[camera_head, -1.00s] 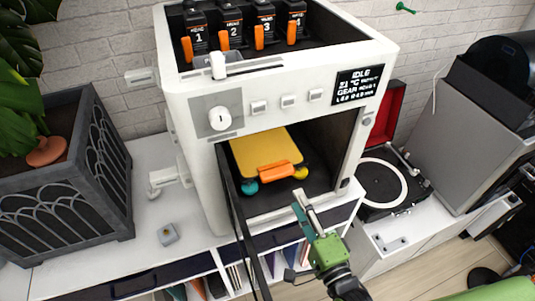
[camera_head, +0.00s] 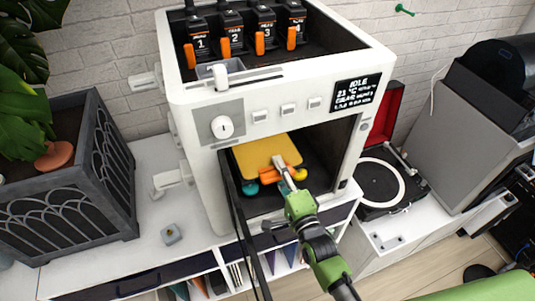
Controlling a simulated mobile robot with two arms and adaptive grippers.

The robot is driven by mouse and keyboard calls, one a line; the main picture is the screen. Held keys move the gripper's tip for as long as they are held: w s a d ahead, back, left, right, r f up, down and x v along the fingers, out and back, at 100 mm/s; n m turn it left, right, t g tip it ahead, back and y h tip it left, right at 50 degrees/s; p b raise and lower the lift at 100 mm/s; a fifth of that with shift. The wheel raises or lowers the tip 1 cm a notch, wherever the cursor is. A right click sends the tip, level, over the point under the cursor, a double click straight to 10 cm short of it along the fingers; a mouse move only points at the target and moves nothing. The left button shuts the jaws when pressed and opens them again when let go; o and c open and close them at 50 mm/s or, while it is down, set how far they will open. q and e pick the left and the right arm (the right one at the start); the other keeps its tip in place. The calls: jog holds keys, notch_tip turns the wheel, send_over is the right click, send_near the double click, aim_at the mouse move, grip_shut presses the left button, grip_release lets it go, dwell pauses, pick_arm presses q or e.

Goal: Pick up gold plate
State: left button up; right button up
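The gold plate (camera_head: 266,152) lies flat inside the white printer, with an orange handle (camera_head: 268,174) on its front edge. My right gripper (camera_head: 280,168) reaches into the printer opening from the front. Its pale finger overlaps the right part of the handle in the picture. The other finger is hard to make out, and I cannot tell whether the gripper grips the handle. My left gripper is not in view.
The white printer (camera_head: 190,112) frames the opening, with its dark door swung open at the left front. A turntable (camera_head: 379,184) stands at the right. A grey planter (camera_head: 82,205) and a small grey block (camera_head: 171,235) stand at the left.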

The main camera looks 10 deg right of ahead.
jog(key=shift+s, duration=0.1)
grip_shut()
jog(key=shift+r, duration=0.1)
notch_tip(320, 180, up, 10)
jog(key=shift+f, duration=0.1)
dwell(0.3)
